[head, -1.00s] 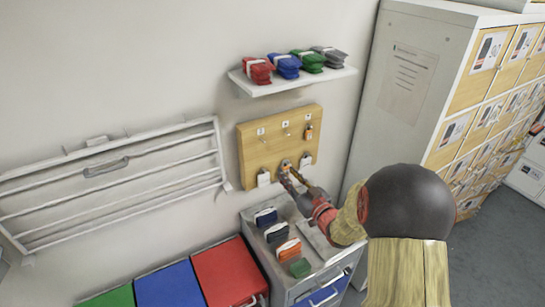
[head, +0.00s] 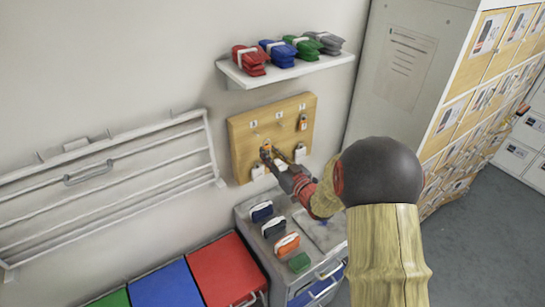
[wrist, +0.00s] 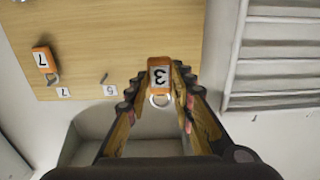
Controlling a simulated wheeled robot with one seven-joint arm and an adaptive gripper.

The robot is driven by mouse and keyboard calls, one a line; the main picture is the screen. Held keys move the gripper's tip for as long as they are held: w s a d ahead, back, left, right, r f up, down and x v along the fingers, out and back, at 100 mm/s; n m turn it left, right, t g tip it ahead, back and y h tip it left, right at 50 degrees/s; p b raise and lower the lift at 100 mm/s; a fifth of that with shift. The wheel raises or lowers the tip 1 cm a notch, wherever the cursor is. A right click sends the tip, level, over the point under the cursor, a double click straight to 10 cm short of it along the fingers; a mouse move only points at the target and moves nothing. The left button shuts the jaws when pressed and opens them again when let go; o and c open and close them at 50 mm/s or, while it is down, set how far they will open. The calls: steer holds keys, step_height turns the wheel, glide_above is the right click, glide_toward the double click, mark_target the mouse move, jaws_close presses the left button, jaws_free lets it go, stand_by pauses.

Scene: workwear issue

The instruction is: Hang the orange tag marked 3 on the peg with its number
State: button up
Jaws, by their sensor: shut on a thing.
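My gripper (head: 266,152) is shut on the orange tag marked 3 (wrist: 160,76), in front of the lower left part of the wooden peg board (head: 240,138). In the wrist view the board (wrist: 125,30) and the numbers appear upside down. The held tag's metal ring points toward the bottom of that picture. Another orange tag, marked 7 (wrist: 43,60), hangs at the board's upper right peg; it also shows in the head view (head: 303,122). A bare peg (wrist: 104,77) stands by a label that looks like 5 (wrist: 109,90). The peg numbered 3 cannot be made out.
White pieces (head: 300,150) show along the board's lower edge. A shelf (head: 290,73) with folded clothes is above, and a grey cabinet (head: 325,225) with several coloured items is below. A white rail rack (head: 110,185) is at left, lockers (head: 480,100) at right.

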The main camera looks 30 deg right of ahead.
mark_target(254, 140)
steer(key=w, duration=0.4)
steer(key=w+f, duration=0.1)
steer(key=w, duration=0.1)
steer(key=shift+w+a+b, duration=0.15)
steer(key=shift+b, duration=0.15)
steer(key=shift+w+f+b, duration=0.1)
steer(key=shift+w+b, duration=0.3)
steer(key=shift+b, duration=0.25)
stand_by(0.6)
steer(key=o, duration=1)
